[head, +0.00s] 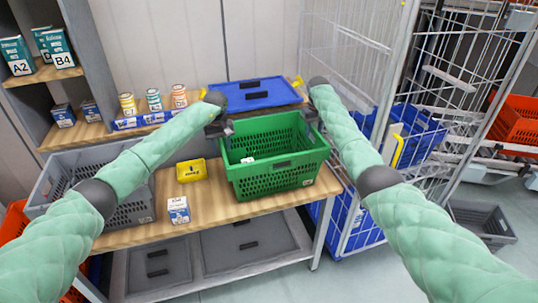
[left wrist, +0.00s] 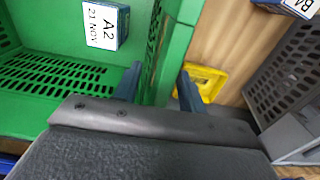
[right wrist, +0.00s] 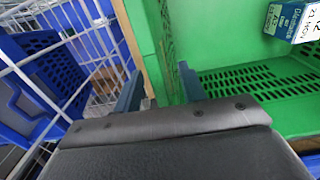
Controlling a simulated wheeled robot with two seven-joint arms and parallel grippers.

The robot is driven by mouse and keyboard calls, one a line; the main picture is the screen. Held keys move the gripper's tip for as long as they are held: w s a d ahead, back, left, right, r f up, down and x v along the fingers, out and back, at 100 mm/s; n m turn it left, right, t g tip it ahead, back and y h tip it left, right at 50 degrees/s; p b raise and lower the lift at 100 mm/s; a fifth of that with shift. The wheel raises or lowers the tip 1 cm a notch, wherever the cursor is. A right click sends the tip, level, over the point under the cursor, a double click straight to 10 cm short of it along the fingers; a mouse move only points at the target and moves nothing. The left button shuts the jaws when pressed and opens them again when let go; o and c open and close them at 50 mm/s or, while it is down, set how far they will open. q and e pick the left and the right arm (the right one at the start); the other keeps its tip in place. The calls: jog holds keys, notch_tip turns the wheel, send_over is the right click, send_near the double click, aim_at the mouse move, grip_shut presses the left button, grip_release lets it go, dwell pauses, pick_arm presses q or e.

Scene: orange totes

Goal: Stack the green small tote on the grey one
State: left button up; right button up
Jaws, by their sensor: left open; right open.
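The green tote (head: 278,178) stands upright on the wooden table, with a small labelled box (left wrist: 105,25) inside it. The grey tote (head: 130,212) is on the table to the left, partly hidden behind my left arm. My left gripper (left wrist: 158,88) is open, with its fingers on either side of the green tote's left wall. My right gripper (right wrist: 158,90) is open, with its fingers on either side of the right wall. Neither is visibly clamped on it. In the head view the fingertips are too small to make out.
A yellow bin (head: 192,170) and a small white-blue box (head: 178,209) sit between the totes. A blue tote (head: 255,94) lies behind the green one. A wire cage cart (head: 440,70) stands close on the right, with a shelf (head: 75,70) at the left.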

pick_arm(q)
grip_shut()
pick_arm(e)
grip_shut()
pick_arm(q)
jog(key=shift+r, duration=0.25)
pick_arm(e)
jog(key=shift+r, duration=0.25)
